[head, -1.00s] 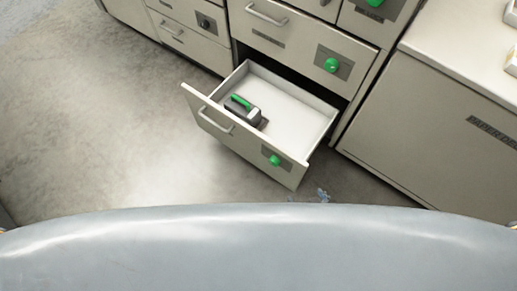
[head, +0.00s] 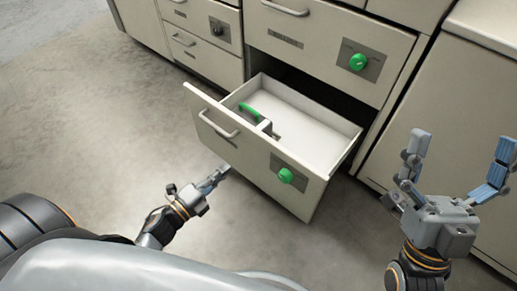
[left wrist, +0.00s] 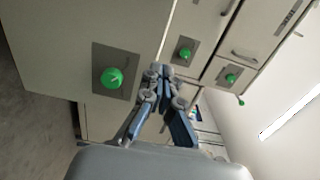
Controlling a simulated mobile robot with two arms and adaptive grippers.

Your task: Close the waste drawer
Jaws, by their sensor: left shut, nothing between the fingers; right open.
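The waste drawer (head: 250,160) is pulled out from the bottom of the cabinet in the head view. Its front has a bar handle (head: 217,124) and a green knob (head: 286,175) on a grey plate. A dark object with a green handle (head: 250,112) lies inside it. My left gripper (head: 222,173) is shut and empty, low in front of the drawer front, left of the green knob. It also shows shut in the left wrist view (left wrist: 160,72), near a panel with a green knob (left wrist: 113,78). My right gripper (head: 459,142) is open and empty, right of the drawer.
A closed drawer (head: 318,40) with a green knob sits above the open one. Another cabinet (head: 450,95) stands at the right, behind my right gripper. The floor (head: 110,130) left of the drawer is clear.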

